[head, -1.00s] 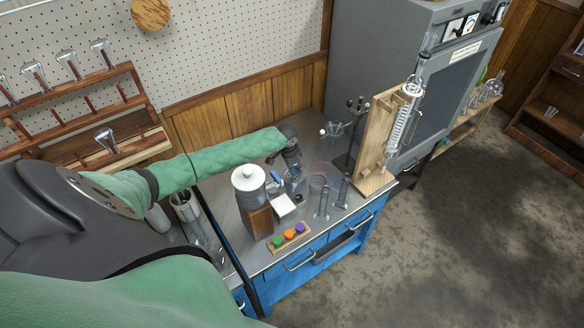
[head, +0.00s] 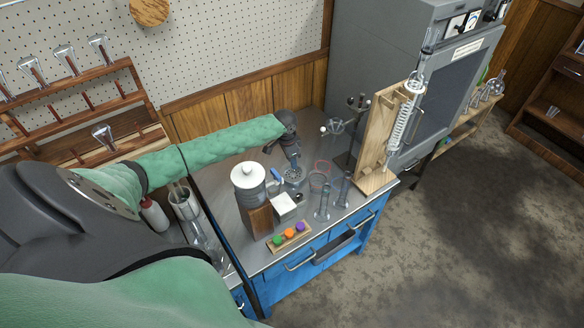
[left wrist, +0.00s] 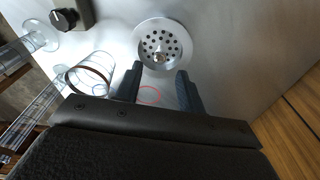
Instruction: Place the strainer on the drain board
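The strainer (head: 293,173) is a round metal disc with several holes and a small bright knob near its middle. It is on the steel bench, and in the left wrist view the strainer (left wrist: 163,37) lies just beyond my fingertips. My left gripper (head: 294,163) is just above it, pointing down. In the left wrist view the two fingers of my left gripper (left wrist: 162,75) are apart, with nothing clearly held between them. The wooden pegged rack (head: 140,98) at the left, with glassware on it, looks like the drain board. My right gripper is out of view.
A dark canister with a white lid (head: 248,176), a white-topped box (head: 283,207) and a strip with coloured caps (head: 289,239) stand in front. Glass cylinders (head: 322,205) and a wooden stand with a condenser (head: 379,140) are at the right. Bare steel (head: 225,190) lies left of the canister.

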